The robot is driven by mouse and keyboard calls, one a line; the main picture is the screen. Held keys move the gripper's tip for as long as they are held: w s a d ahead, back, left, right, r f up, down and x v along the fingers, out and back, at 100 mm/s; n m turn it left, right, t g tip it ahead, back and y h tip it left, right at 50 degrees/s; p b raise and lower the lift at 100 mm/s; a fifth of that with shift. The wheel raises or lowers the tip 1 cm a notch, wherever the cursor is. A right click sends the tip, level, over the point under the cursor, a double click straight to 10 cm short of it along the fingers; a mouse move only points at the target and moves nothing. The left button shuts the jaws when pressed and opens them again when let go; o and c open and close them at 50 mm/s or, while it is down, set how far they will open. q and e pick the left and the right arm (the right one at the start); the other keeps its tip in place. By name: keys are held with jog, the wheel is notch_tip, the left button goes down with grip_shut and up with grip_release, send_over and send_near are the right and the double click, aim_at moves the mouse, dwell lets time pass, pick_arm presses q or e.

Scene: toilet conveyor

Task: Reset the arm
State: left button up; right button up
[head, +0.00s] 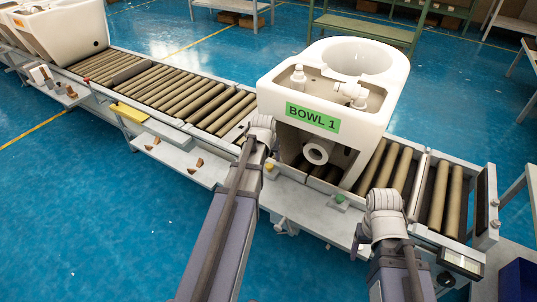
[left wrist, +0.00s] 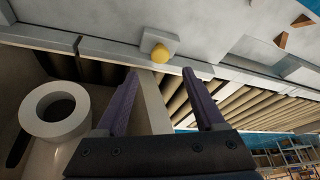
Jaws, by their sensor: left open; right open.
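My left arm reaches up the middle of the head view, and its gripper end (head: 262,128) is at the conveyor's near edge, just left of the white toilet bowl (head: 386,112) labelled BOWL 1. In the left wrist view my left gripper (left wrist: 160,74) is open, with two purple fingers apart and nothing between them. The toilet's round outlet pipe (left wrist: 55,108) is left of the fingers there. My right arm's gripper end (head: 385,200) is over the near edge, right of the bowl; its fingers are hidden from the head view.
A yellow button (head: 270,168) and a green button (head: 340,198) sit on the near rail; the yellow button (left wrist: 160,53) is beyond the left fingertips. Conveyor rollers (head: 180,92) run left towards another white toilet (head: 70,32). Blue floor (head: 80,190) is open at left.

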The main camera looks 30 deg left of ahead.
dwell(0.4)
pick_arm(q)
jog(key=s+d+r+m+g+p, duration=0.2)
jog(key=s+d+r+m+p, duration=0.1)
jog(key=s+d+r+p, duration=0.7)
jog(key=s+d+r+m+g+p, duration=0.2)
jog(key=s+d+r+m+p, duration=0.2)
jog(key=s+d+r+p, duration=0.6)
jog(key=d+r+p, duration=0.4)
jog(key=d+p, duration=0.1)
jog(key=d, duration=0.3)
jog(key=shift+s+d+g+p, duration=0.15)
jog(key=shift+d+g+p, duration=0.15)
jog(key=shift+g, duration=0.1)
jog(key=shift+a, duration=0.1)
